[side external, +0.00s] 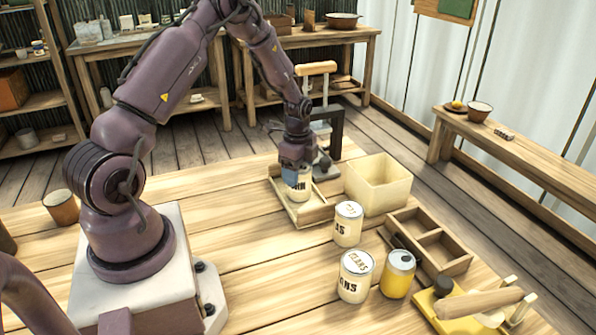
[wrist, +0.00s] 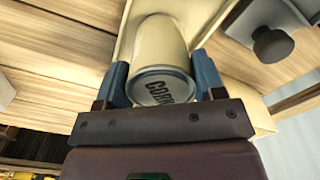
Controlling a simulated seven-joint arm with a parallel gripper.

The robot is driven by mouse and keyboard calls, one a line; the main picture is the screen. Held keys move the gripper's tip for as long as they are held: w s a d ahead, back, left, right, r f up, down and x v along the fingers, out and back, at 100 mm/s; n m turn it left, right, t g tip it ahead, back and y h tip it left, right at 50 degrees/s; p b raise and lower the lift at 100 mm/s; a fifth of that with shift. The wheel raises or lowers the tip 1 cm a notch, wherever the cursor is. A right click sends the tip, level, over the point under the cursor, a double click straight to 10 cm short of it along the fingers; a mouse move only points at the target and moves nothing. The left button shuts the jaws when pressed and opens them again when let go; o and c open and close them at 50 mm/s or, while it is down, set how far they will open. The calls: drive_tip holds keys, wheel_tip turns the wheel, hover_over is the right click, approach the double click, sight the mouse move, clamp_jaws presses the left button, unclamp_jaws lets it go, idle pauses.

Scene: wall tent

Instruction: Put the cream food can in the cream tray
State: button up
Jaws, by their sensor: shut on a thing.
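My gripper (side external: 298,168) is shut on a cream food can (side external: 299,186) with dark lettering. In the wrist view the can (wrist: 160,52) sits between the two blue fingers (wrist: 162,88), its lettered end towards the camera. The can is upright in the side view, over the shallow cream tray (side external: 281,199). Part of the tray (wrist: 202,17) also shows behind the can in the wrist view. The can's lower end is low within the tray's outline. I cannot tell whether it touches the tray floor.
A deep cream box (side external: 372,193) stands right of the tray. Two cream cans (side external: 348,227) (side external: 354,281), a yellow can (side external: 397,278) and a wooden divided box (side external: 440,262) stand nearer the front. A dark-framed press (side external: 330,145) stands behind. The table left of the tray is clear.

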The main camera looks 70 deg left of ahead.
drive_tip(key=shift+f, duration=0.2)
drive_tip(key=o, duration=1.1)
wheel_tip(320, 180, up, 12)
drive_tip(key=s+d+r+n+t+y, duration=0.15)
drive_tip(key=s+d+r+n, duration=0.25)
drive_tip(key=d+r, duration=0.85)
drive_tip(key=s+d+r+n+t, duration=0.2)
drive_tip(key=s+d+n, duration=0.1)
drive_tip(key=s+d, duration=0.2)
drive_tip(key=s+d+r+n+t+h, duration=0.1)
drive_tip(key=s+d+r+n+t, duration=0.1)
drive_tip(key=s+d, duration=0.3)
drive_tip(key=shift+s+d+r+n, duration=0.2)
drive_tip(key=shift+s+r+n, duration=0.2)
drive_tip(key=shift+s+n, duration=0.7)
